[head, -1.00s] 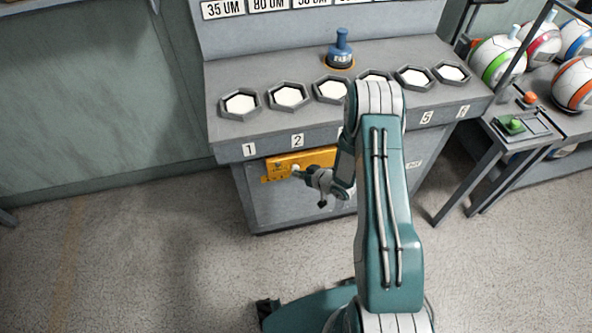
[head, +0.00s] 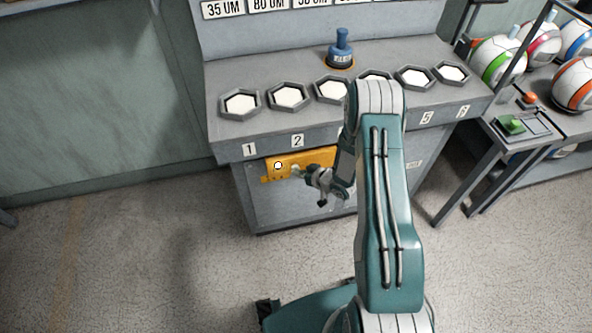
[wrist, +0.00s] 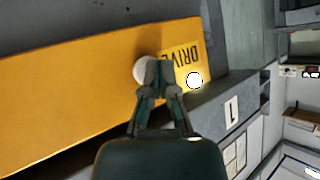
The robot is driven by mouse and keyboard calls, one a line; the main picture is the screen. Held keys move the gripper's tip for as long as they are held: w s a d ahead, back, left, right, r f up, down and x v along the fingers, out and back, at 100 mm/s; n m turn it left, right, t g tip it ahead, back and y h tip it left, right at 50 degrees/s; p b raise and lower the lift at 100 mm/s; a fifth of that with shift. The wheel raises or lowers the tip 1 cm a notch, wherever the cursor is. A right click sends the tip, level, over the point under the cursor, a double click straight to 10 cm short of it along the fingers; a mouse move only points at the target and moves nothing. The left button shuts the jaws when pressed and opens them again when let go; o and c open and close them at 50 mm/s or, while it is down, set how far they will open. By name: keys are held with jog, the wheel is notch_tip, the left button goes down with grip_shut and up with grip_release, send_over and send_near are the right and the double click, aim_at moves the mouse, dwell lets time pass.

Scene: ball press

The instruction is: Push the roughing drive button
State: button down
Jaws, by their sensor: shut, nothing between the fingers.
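In the head view my gripper (head: 299,171) is at the panel. A bright white round light (wrist: 194,80) shows by the label, also in the head view (head: 278,166).
The bench top (head: 270,75) has several hexagonal wells with white inside and a blue stamp-like object (head: 341,50). At right, a side stand has a green button (head: 512,125) and an orange one (head: 529,98), near several balls (head: 497,60). The floor at left is clear.

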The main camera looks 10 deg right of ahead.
jog(key=s, duration=0.6)
dwell(0.6)
dwell(0.3)
jog(key=w+d+r+h, duration=0.2)
jog(key=r, duration=0.5)
jog(key=w+d+r+h, duration=0.2)
jog(key=w+r, duration=0.1)
jog(key=r, duration=0.4)
jog(key=s+d+r+m+g+h, duration=0.15)
jog(key=s+r+h, duration=0.25)
jog(key=r, duration=0.9)
jog(key=s+r+m+h, duration=0.1)
jog(key=s+r+m, duration=0.1)
jog(key=s+r, duration=0.8)
jog(key=s+a+r+g, duration=0.1)
jog(key=s+a+r, duration=0.1)
jog(key=s, duration=0.6)
jog(key=s+a+r+m+g+y, duration=0.1)
jog(key=s+a+r+g, duration=0.1)
jog(key=s, duration=0.5)
jog(key=shift+s+a+r+y, duration=0.35)
jog(key=shift+a+r, duration=0.3)
jog(key=shift+a, duration=0.25)
